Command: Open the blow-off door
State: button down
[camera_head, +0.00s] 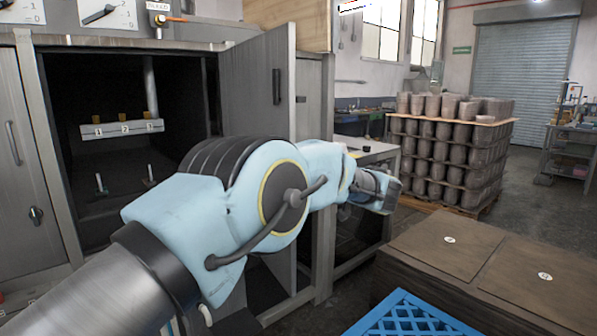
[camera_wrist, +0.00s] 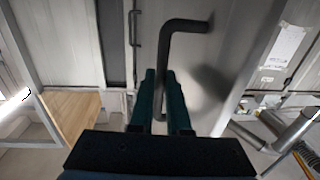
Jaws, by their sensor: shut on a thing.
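In the wrist view, a dark bent bar handle (camera_wrist: 185,25) stands out from a pale grey metal door panel (camera_wrist: 185,75). My gripper (camera_wrist: 161,73) is shut on the handle's long limb, which runs down between the two dark green fingers. In the head view, my arm reaches right past the cabinet, and its end (camera_head: 385,190) shows at the right; the fingers and the gripped handle are hidden there. An upper cabinet door (camera_head: 250,90) with a black handle (camera_head: 277,87) stands swung out. I cannot tell whether the gripped panel is the blow-off door.
The dark cabinet chamber (camera_head: 100,75) holds a numbered bar (camera_head: 122,129). A blue crate (camera_head: 415,318) and brown-topped boxes (camera_head: 450,240) stand at the lower right. A pallet of stacked pots (camera_head: 455,150) stands behind. Open floor (camera_head: 540,220) lies at the right.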

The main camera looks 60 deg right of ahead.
jog(key=c, duration=1.2)
grip_release()
jog(key=shift+w+r, duration=0.1)
jog(key=shift+r, duration=0.1)
jog(key=shift+o, duration=0.2)
jog(key=shift+f, duration=0.1)
jog(key=b+v, duration=0.3)
jog(key=v, duration=0.8)
jog(key=shift+b, duration=0.35)
